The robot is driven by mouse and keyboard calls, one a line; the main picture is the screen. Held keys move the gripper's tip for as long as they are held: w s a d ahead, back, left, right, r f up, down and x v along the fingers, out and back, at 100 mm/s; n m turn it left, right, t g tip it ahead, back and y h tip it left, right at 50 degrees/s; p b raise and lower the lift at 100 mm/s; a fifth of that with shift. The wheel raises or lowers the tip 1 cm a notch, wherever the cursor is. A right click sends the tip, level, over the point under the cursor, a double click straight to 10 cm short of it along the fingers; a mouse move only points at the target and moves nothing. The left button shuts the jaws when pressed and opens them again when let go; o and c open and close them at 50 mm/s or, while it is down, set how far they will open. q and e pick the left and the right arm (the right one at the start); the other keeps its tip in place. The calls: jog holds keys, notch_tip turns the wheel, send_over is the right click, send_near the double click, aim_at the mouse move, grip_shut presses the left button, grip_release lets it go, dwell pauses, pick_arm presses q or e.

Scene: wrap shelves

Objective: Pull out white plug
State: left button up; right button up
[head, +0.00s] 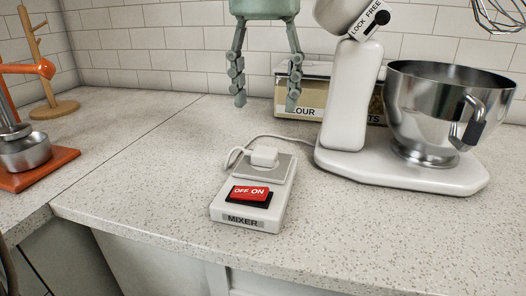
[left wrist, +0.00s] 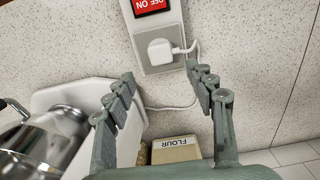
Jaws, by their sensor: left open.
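The white plug (head: 264,156) sits in the socket at the back of the white switch box (head: 245,222), which lies on the counter. A white cord runs from the plug toward the mixer. The box has a red OFF/ON switch (head: 250,193) and a MIXER label. My left gripper (head: 266,98) is open and empty, above and behind the plug, with fingers pointing down. In the left wrist view the plug (left wrist: 160,50) shows beyond the open fingertips (left wrist: 160,80), apart from them. My right gripper is not in view.
A white stand mixer (head: 349,100) with a steel bowl (head: 443,105) stands at the right. A flour box (head: 291,92) is behind my left gripper. An orange press (head: 40,168) and wooden stand (head: 53,109) are at the left. The counter around the switch box is clear.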

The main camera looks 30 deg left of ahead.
aim_at(263, 150)
pick_arm(q)
jog(key=shift+f, duration=4.55)
jog(key=shift+a, duration=0.25)
jog(key=shift+d, duration=0.1)
grip_shut()
jog(key=shift+r, duration=3.05)
